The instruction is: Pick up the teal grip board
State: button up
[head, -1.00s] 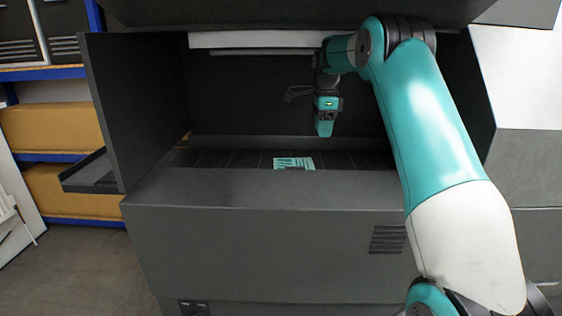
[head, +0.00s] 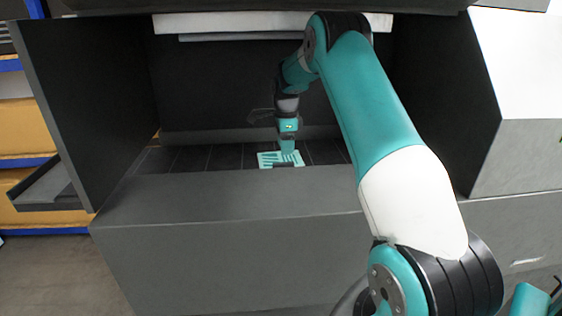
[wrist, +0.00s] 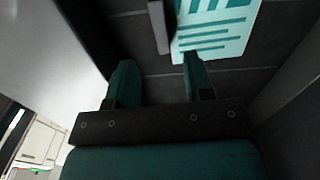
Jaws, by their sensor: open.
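The teal grip board (head: 267,160) is a flat, pale teal plate with darker slots. It lies on the dark slatted bed inside the grey cabinet, partly hidden by the cabinet's front wall. In the wrist view the board (wrist: 222,45) shows at the top, right of centre, and is cut off by the frame edge. My gripper (head: 287,150) points down over the board in the head view. In the wrist view my gripper (wrist: 157,72) has its two teal fingers apart with nothing between them. The right fingertip appears at the board's near edge; contact cannot be told.
The grey cabinet's front wall (head: 230,205) rises in front of the bed, and side walls stand left (head: 85,110) and right (head: 445,110). A dark upright bar (wrist: 160,28) is beside the board in the wrist view. Shelves with yellow boxes (head: 25,128) stand at far left.

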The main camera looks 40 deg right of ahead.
aim_at(284, 163)
jog(key=shift+w+a+f+p, duration=0.15)
jog(key=shift+f+p, duration=0.45)
jog(key=shift+f, duration=1.05)
jog(key=shift+w+a+f+p, duration=0.1)
jog(key=shift+f+p, duration=0.5)
jog(key=shift+f, duration=1.05)
grip_shut()
